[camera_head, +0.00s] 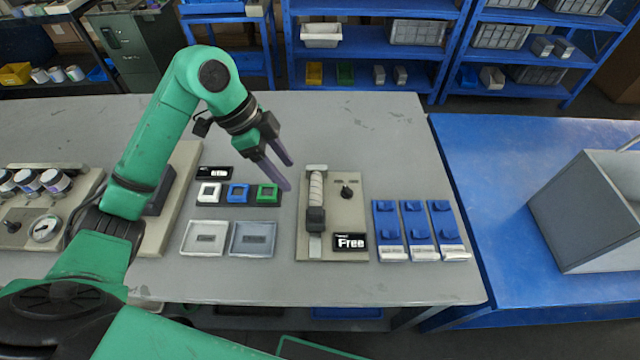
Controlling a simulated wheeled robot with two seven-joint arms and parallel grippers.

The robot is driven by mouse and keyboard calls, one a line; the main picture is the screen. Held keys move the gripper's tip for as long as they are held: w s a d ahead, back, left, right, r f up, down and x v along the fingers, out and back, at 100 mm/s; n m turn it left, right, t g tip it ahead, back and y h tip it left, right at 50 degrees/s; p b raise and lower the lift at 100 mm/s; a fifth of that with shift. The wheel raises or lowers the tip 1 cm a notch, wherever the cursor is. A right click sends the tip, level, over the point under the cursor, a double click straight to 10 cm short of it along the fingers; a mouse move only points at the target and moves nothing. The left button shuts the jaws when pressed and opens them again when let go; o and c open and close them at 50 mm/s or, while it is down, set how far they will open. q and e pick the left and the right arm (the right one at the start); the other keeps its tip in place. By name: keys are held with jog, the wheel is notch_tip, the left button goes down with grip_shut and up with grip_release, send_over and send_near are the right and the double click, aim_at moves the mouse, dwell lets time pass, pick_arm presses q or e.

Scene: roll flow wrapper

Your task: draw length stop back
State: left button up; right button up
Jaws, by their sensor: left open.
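A beige panel (345,192) lies on the grey table and carries a pale wrapped roll (316,188) in a lengthwise slot. A dark block (316,220), which looks like the length stop, sits at the near end of the roll. A black knob (347,192) is on the panel's right side, and a small display (350,241) reads "Free". My left gripper (287,177) is open and empty, its purple fingers left of the panel's far end and apart from the stop. My right gripper is not in view.
White, blue and green square frames (238,193) sit left of the panel, with two shallow trays (228,238) nearer. Several blue units (415,228) stand at right. A grey box (590,212) is on the blue table (480,160).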

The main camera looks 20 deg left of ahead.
pick_arm(q)
jog(key=p, duration=0.1)
send_over(314, 210)
jog(key=s+a, duration=0.1)
jog(key=a, duration=0.2)
notch_tip(314, 210, down, 7)
jog(key=x, duration=0.6)
jog(key=shift+w+d+r+p, duration=0.15)
jog(key=shift+w+p, duration=0.1)
jog(key=shift+p, duration=0.1)
jog(key=shift+s+d+f, duration=0.1)
jog(key=shift+d+f, duration=0.05)
jog(key=shift+f, duration=0.25)
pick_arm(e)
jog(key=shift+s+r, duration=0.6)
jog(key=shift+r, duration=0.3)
pick_arm(q)
jog(key=c, duration=1)
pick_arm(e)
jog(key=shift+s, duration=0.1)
pick_arm(q)
jog(key=shift+r, duration=0.1)
